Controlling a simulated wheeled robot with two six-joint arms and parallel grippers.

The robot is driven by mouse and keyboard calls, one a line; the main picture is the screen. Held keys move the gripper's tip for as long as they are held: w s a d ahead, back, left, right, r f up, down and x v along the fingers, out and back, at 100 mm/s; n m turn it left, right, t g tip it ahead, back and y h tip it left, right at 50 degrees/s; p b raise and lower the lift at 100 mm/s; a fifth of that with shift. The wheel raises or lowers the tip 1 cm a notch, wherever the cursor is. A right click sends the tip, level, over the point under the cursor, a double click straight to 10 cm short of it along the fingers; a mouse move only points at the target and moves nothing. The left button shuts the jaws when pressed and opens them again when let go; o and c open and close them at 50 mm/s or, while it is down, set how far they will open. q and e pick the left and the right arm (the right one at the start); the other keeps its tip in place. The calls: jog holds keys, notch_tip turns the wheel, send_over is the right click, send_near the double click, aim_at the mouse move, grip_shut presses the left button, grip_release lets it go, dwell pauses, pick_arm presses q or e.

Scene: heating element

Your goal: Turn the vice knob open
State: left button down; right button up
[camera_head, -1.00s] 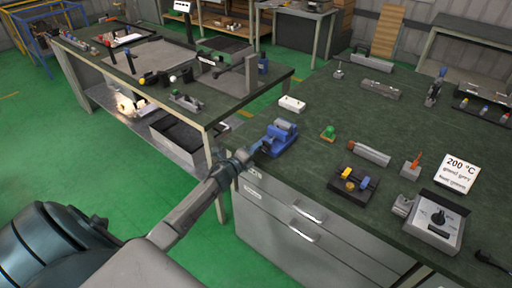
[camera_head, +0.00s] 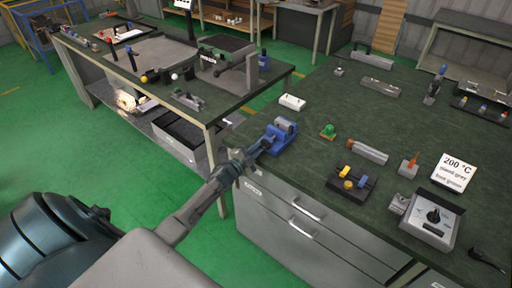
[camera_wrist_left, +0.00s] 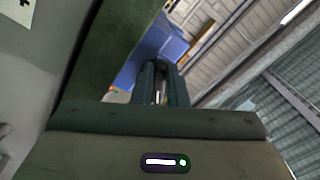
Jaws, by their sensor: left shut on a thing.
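The blue vice (camera_head: 281,136) stands at the near left edge of the dark green workbench in the head view. My left gripper (camera_head: 262,144) reaches it from the left, at the side where its knob would be. The gripper is shut on the vice knob, which is mostly hidden by the fingers. In the left wrist view the two dark fingers (camera_wrist_left: 158,85) are close together, with a small light metal part between them and the blue vice (camera_wrist_left: 150,52) just beyond. My right gripper is not in view.
A white block (camera_head: 292,102) and a green object (camera_head: 328,131) stand near the vice. A black block with yellow and blue parts (camera_head: 351,181) and a control box (camera_head: 432,218) are to the right. Drawers (camera_head: 300,212) lie below the bench edge.

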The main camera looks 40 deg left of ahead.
pick_arm(q)
jog(key=n, duration=0.2)
jog(key=n+p, duration=0.1)
jog(key=n, duration=0.2)
jog(key=shift+d+f+n+p, duration=0.3)
jog(key=shift+p, duration=0.1)
jog(key=n, duration=0.2)
jog(key=n+p, duration=0.1)
jog(key=shift+s+d+f, duration=0.1)
jog(key=shift+d+f, duration=0.05)
jog(key=shift+d, duration=0.1)
jog(key=shift+d+n+p, duration=0.2)
jog(key=shift+n+p, duration=0.2)
jog(key=shift+n, duration=1)
jog(key=shift+f, duration=0.1)
jog(key=shift+n, duration=0.3)
jog(key=c, duration=1.4)
grip_release()
jog(key=shift+c, duration=0.2)
jog(key=shift+s, duration=0.15)
jog(key=s+b, duration=0.2)
jog(key=s, duration=0.8)
jog(key=shift+s+a+b, duration=0.3)
jog(key=shift+a+b, duration=0.05)
jog(key=shift+a, duration=0.05)
